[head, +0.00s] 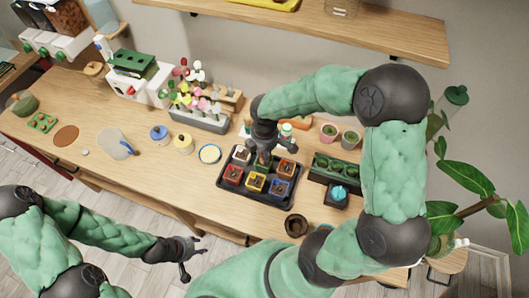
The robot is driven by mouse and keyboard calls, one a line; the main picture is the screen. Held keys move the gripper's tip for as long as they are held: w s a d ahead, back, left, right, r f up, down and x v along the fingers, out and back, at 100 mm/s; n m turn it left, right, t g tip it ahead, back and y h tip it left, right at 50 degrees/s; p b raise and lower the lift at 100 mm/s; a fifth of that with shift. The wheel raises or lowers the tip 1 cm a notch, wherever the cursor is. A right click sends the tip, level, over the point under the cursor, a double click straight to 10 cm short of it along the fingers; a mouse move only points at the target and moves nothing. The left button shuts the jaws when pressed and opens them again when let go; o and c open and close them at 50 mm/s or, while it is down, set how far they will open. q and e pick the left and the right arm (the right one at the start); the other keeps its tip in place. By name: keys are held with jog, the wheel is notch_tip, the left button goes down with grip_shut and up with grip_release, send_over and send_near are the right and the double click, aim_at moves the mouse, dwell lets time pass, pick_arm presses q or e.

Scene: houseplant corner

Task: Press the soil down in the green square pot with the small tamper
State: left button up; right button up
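A dark tray (250,203) on the wooden table holds several small square pots with dark soil, among them a white pot (240,155), a red pot (233,175) and a yellow pot (256,183). My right gripper (264,153) points down over the back middle of this tray and covers the pot under it. My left gripper (194,257) is open and empty, low in front of the table.
A planter of colourful flowers (200,115) stands behind the tray on the left. A long dark planter (334,170) and small pink pots (329,132) stand right. A round dark pot (296,225) is near the front edge. A wooden shelf (330,28) hangs above.

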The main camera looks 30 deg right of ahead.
jog(key=shift+f, duration=0.3)
dwell(0.4)
jog(key=shift+s+f, duration=0.1)
dwell(0.8)
jog(key=shift+r+p, duration=2.85)
jog(key=shift+r, duration=0.75)
